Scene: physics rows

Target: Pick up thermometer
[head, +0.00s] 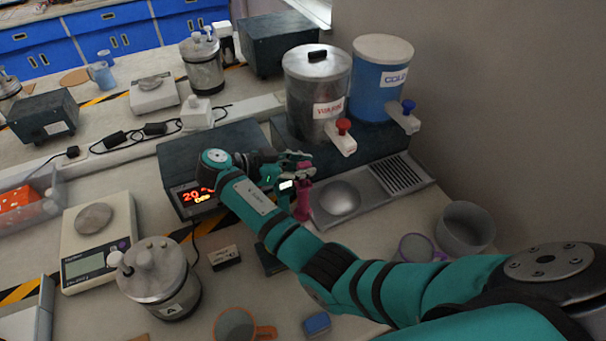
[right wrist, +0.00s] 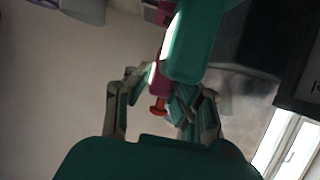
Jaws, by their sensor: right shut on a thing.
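My right gripper (head: 292,165) is shut on the thermometer (head: 287,185), which shows a small bright display in the head view. In the right wrist view, a teal body (right wrist: 200,42) lies between and beyond the fingers of my right gripper (right wrist: 160,100). A magenta piece (head: 303,203) shows just right of the display. I cannot tell whether it belongs to the thermometer. The fingers partly hide the held thing. It is in front of the warm dispenser (head: 317,90), by the dark box with red digits (head: 197,197). My left gripper is out of view.
The blue cold dispenser (head: 379,80) stands behind. A scale (head: 84,265), a lidded pot (head: 160,283), an orange-handled mug (head: 238,325) and a grey bowl (head: 465,228) stand on the bench.

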